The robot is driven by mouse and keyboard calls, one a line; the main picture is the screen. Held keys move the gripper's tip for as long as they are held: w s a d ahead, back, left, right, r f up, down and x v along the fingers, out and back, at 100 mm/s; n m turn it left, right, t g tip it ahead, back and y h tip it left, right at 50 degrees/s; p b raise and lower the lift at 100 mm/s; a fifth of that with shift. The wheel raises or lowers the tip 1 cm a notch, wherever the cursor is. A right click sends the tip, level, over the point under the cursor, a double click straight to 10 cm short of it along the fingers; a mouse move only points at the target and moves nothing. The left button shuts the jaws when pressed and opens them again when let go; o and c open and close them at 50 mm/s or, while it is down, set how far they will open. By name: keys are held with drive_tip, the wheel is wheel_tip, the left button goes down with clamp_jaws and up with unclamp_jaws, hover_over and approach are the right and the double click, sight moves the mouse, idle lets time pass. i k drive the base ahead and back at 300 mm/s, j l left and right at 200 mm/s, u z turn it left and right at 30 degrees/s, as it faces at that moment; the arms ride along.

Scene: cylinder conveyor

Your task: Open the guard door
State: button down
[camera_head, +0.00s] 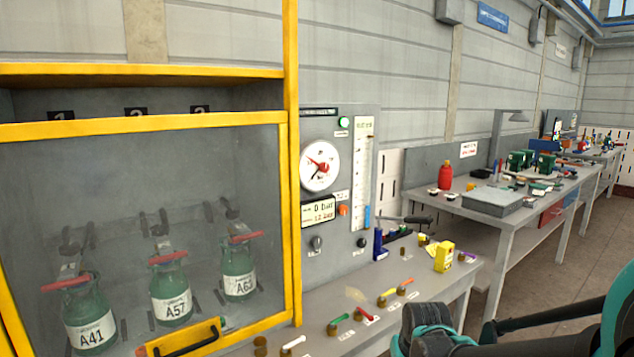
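The guard door is a clear panel in a yellow frame (160,122), at the left. It stands across the front of a yellow-framed cabinet (291,60), and a gap shows above its top bar. A black and yellow handle with orange ends (185,340) is low on the door. The door looks shut; its hinge or slide cannot be made out. Behind the panel are green cylinders labelled A41 (92,335), A57 (172,308) and A62 (240,284). Teal and black parts of my arm show at the lower right, apart from the door. My gripper is not in view.
A grey panel with a round gauge (320,165) and knobs stands right of the cabinet. Another workbench (500,213) runs back along the wall. Floor is clear at the right.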

sight(201, 338)
drive_tip(key=u, duration=1.45)
drive_tip(key=k+j+z, duration=0.2)
drive_tip(key=k+z, duration=0.2)
drive_tip(key=k+j+z, duration=0.1)
drive_tip(key=k+z, duration=0.3)
